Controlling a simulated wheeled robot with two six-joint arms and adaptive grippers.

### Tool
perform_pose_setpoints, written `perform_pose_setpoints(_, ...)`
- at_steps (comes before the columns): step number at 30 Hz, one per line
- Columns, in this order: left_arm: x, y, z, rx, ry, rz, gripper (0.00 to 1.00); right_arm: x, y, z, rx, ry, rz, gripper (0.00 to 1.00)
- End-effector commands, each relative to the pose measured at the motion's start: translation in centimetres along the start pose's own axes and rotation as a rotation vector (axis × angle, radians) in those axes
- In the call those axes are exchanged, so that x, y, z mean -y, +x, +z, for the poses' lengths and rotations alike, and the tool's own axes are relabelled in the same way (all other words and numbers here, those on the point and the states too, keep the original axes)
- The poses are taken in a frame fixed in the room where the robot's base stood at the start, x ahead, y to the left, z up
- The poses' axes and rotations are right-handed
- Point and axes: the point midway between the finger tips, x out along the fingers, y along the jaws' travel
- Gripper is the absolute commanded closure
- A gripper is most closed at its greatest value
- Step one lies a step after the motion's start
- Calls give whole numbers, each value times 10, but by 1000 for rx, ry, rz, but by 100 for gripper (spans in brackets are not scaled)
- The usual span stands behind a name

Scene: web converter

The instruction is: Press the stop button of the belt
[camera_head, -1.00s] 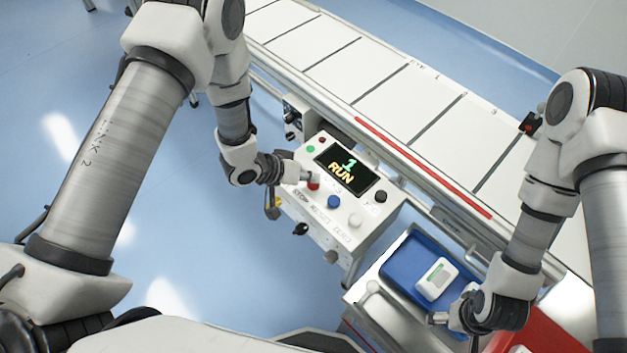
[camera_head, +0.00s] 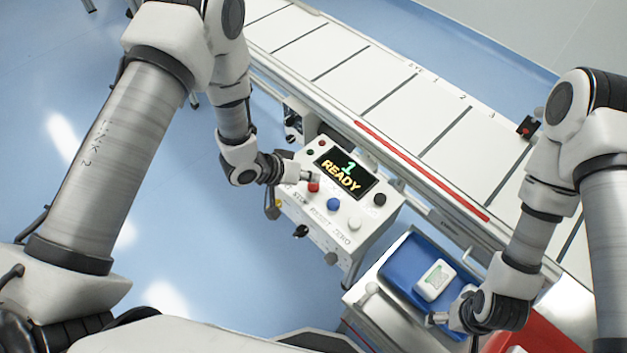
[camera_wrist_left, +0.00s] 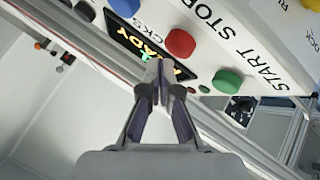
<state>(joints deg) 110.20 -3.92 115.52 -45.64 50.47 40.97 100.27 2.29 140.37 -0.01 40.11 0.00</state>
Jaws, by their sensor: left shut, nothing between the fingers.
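The control box (camera_head: 348,238) beside the belt (camera_head: 395,100) carries a screen (camera_head: 346,174) that reads "1 READY". The red stop button (camera_head: 314,188) sits on its top face above the STOP label; it also shows in the left wrist view (camera_wrist_left: 181,43). My left gripper (camera_head: 308,178) is shut and empty, its fingertips at the red button in the head view. Contact cannot be told. In the left wrist view the closed fingertips (camera_wrist_left: 160,76) appear beside the red button. My right gripper (camera_head: 440,318) is by the blue tray, its fingers too small to judge.
A blue reset button (camera_head: 333,204), a white button (camera_head: 355,223) and a black knob (camera_head: 379,200) are close by. The green start button (camera_wrist_left: 227,81) is near the red one. A blue tray (camera_head: 399,269) holds a white device (camera_head: 435,280). A red bin (camera_head: 540,330) stands lower right.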

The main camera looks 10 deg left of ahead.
Motion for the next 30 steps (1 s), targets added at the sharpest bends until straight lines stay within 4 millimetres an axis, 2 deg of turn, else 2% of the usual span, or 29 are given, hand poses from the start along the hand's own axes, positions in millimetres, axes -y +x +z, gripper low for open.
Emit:
perform_pose_setpoints(11,-2,-3,-2,0,0,0,100,0,-4,0,0,0,0,15)
perform_pose_setpoints(24,-25,-34,-24,0,0,0,100,0,-43,0,0,0,0,15)
perform_pose_setpoints(30,-26,-36,-26,1,0,0,100,0,-45,0,0,0,0,15)
